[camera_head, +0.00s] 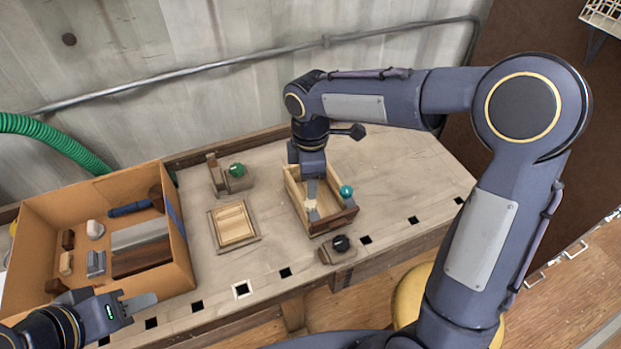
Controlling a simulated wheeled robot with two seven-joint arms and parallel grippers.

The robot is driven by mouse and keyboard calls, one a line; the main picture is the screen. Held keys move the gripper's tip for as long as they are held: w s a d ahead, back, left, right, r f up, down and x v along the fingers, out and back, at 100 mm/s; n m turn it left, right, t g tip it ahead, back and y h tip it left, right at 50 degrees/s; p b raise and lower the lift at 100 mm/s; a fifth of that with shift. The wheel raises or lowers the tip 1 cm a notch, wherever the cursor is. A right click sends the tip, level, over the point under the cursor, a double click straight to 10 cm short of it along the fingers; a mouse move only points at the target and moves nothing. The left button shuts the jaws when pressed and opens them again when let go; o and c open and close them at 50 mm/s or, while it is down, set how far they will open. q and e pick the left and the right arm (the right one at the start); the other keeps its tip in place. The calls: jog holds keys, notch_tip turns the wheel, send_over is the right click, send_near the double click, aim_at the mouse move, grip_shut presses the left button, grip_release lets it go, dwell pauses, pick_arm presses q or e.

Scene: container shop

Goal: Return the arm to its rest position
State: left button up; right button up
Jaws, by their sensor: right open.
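My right arm reaches in from the right and bends down over a small open wooden box (295,205) on the workbench. My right gripper (312,200) points down into this box with its fingers open. A small pale thing shows by its fingertips; I cannot tell whether they touch it. My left gripper (142,302) is low at the left, in front of the cardboard box. Its fingers are seen edge-on, so I cannot tell whether they are open.
The cardboard box (182,262) holds several blocks and tools. A wooden tray (234,224), a holder with a green ball (237,170), a teal ball (346,191) and a dark knob (341,243) are close by. The bench's right end (415,175) is clear.

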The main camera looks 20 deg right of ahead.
jog(key=s+d+r+m+t+y, duration=0.2)
jog(key=s+d+m, duration=0.1)
jog(key=s+m, duration=0.6)
jog(key=s+d+r+m+t+y, duration=0.1)
jog(key=s+d+r+m+t, duration=0.1)
jog(key=s+m, duration=0.7)
jog(key=s+d+t, duration=0.1)
jog(key=s+d, duration=0.1)
jog(key=s, duration=0.1)
jog(key=shift+s+d+r+t+y, duration=0.15)
jog(key=shift+d+r+t+y, duration=0.15)
jog(key=shift+r+y, duration=0.1)
